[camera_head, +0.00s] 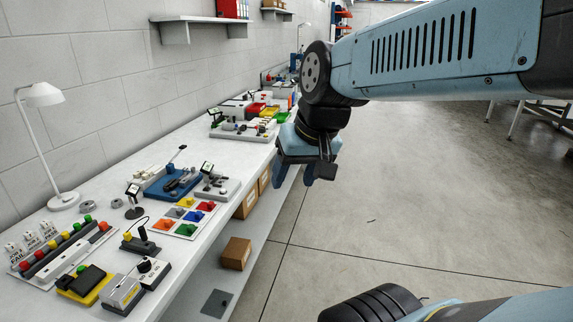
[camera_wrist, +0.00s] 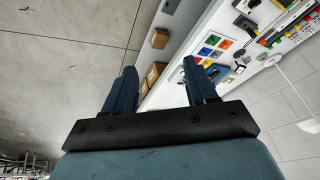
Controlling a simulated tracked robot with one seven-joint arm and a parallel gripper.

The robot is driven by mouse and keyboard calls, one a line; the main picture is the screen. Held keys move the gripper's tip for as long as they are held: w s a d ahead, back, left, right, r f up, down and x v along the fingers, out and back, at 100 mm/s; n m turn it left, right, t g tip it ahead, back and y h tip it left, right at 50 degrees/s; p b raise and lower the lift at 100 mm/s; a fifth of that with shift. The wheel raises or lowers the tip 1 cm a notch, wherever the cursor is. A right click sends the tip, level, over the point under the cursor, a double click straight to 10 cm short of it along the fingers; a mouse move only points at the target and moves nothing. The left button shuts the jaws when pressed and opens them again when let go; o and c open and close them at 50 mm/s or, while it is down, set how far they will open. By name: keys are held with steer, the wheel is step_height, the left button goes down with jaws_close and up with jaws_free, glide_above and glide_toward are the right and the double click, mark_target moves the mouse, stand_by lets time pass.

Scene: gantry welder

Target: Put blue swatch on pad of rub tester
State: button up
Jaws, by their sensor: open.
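The blue swatch (camera_head: 195,215) lies on a white card with swatches of other colours on the bench; in the wrist view the blue swatch (camera_wrist: 204,51) is among the same coloured squares. A blue-based device with a dark lever (camera_head: 172,182) stands behind the card, with a grey device (camera_head: 217,187) beside it. I cannot tell for certain which one is the rub tester, and its pad is not distinguishable. My gripper (camera_head: 296,178) is open and empty, pointing down off the bench's front edge, to the right of the swatches. Its two fingers (camera_wrist: 160,70) are apart in the wrist view.
The long white bench (camera_head: 105,215) carries several devices, a row of coloured knobs (camera_head: 62,250) and a white lamp (camera_head: 45,95). Cardboard boxes (camera_head: 236,253) sit on the shelf underneath. The concrete floor (camera_head: 400,210) to the right is open.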

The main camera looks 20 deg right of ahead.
steer(key=shift+s+d+r+n+t+h, duration=0.4)
steer(key=shift+s+d+r+h, duration=0.15)
steer(key=shift+d+r, duration=0.25)
steer(key=shift+s+d+r, duration=0.1)
steer(key=shift+d+r, duration=0.05)
steer(key=shift+d, duration=0.05)
steer(key=shift+c, duration=0.6)
steer(key=m+t+y, duration=0.3)
steer(key=m+y, duration=0.8)
steer(key=m, duration=1.4)
glide_above(198, 213)
steer(key=s+d, duration=0.8)
steer(key=d, duration=0.3)
step_height(198, 213, down, 25)
steer(key=shift+h, duration=0.25)
steer(key=x, duration=0.9)
steer(key=shift+s, duration=0.1)
steer(key=shift+x, duration=2.6)
steer(key=shift+s, duration=0.15)
steer(key=c, duration=0.7)
